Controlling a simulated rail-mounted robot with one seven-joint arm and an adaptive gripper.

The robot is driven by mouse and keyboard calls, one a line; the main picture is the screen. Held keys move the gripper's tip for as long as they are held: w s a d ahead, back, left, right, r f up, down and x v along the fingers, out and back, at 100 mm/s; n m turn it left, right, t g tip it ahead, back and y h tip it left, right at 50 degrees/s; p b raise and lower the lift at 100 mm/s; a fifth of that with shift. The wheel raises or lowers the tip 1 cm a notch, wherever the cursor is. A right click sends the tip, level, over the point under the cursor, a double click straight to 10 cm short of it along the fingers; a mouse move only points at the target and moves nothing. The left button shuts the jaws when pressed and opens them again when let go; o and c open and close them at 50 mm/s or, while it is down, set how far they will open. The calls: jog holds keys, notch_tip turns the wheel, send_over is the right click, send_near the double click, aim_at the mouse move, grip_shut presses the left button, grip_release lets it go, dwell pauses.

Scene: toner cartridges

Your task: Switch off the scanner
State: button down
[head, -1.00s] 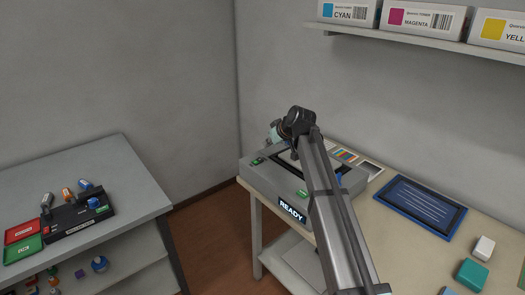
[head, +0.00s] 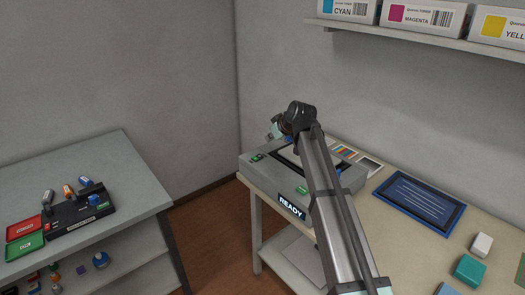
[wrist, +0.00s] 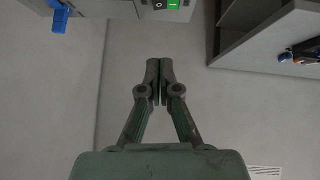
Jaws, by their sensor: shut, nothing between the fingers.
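The grey scanner (head: 275,181) sits at the near left corner of the beige table, with a lit READY sign (head: 291,206) on its front. Two green controls show on it, one at its left end (head: 257,157) and one near the front (head: 302,190). In the wrist view a rocker switch with a black O half and a green I half (wrist: 173,4) shows at the top edge. My gripper (wrist: 160,62) is shut and empty, pointing toward the switch with a visible gap between. In the head view my arm hides part of the scanner and the fingertips.
A blue part (wrist: 60,18) juts out at the upper left of the wrist view. A blue-framed panel (head: 419,203), a teal block (head: 469,270) and a white block (head: 482,245) lie on the table. A grey side shelf (head: 130,185) stands at left.

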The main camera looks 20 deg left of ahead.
jog(key=shift+a+f, duration=0.1)
jog(key=p, duration=0.3)
send_over(258, 155)
jog(key=s+d, duration=0.2)
notch_tip(258, 155, down, 6)
jog(key=shift+w+f, duration=0.1)
jog(key=shift+f, duration=0.1)
notch_tip(258, 155, down, 3)
jog(key=shift+w+d+f+p, duration=0.1)
jog(key=shift+d+f+p, duration=0.05)
jog(key=shift+p, duration=0.3)
jog(key=shift+f, duration=0.55)
